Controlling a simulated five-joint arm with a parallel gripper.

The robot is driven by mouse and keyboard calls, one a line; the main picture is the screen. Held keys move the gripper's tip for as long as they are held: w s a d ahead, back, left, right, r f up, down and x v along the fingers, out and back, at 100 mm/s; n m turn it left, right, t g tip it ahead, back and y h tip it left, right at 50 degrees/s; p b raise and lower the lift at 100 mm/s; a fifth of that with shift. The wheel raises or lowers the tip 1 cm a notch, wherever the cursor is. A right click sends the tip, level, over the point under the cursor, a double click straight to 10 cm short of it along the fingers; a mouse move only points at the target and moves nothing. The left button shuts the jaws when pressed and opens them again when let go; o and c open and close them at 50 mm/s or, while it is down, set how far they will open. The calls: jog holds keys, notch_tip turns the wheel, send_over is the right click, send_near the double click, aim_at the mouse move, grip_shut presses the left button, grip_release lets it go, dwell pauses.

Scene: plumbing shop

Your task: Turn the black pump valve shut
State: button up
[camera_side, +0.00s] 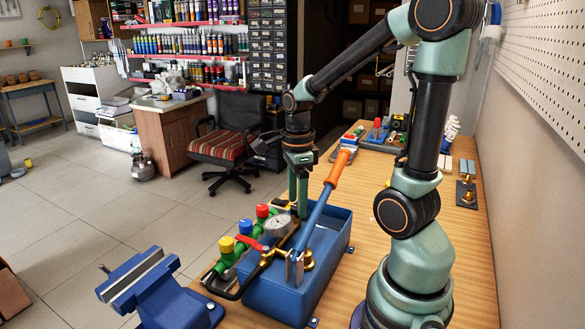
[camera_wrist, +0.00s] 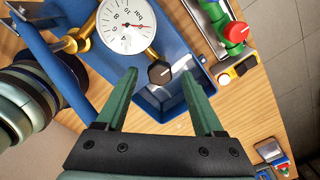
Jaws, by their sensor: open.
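The black pump valve (camera_wrist: 159,73) is a faceted dark knob on a brass stem, beside the white dial gauge (camera_wrist: 124,24) in the wrist view. My gripper (camera_wrist: 160,75) is open, with one green finger on each side of the knob in that view. I cannot tell whether either finger touches it. In the side view my gripper (camera_side: 299,200) points down over the blue pump tank (camera_side: 283,296), behind the pump lever (camera_side: 315,218) with its orange grip. The knob is hard to make out there.
A red lever handle (camera_side: 249,242) and green valves with yellow, blue and red caps (camera_side: 262,211) stand left of the tank. A blue vise (camera_side: 160,290) is at the front left. Parts trays (camera_side: 385,137) lie farther back; the bench between is clear.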

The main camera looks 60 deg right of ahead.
aim_at(294, 208)
notch_tip(294, 208, up, 11)
jog(key=shift+r, duration=0.2)
dwell(0.4)
jog(key=w+a+f+n+t, duration=0.1)
jog(key=a+n, duration=0.5)
jog(key=n, duration=0.7)
jog(key=a+f+n+t, duration=0.1)
jog(key=a+n+t, duration=0.3)
jog(key=n, duration=1)
jog(key=shift+w+a+t, duration=0.3)
jog(key=shift+w+a, duration=0.1)
jog(key=shift+a, duration=0.85)
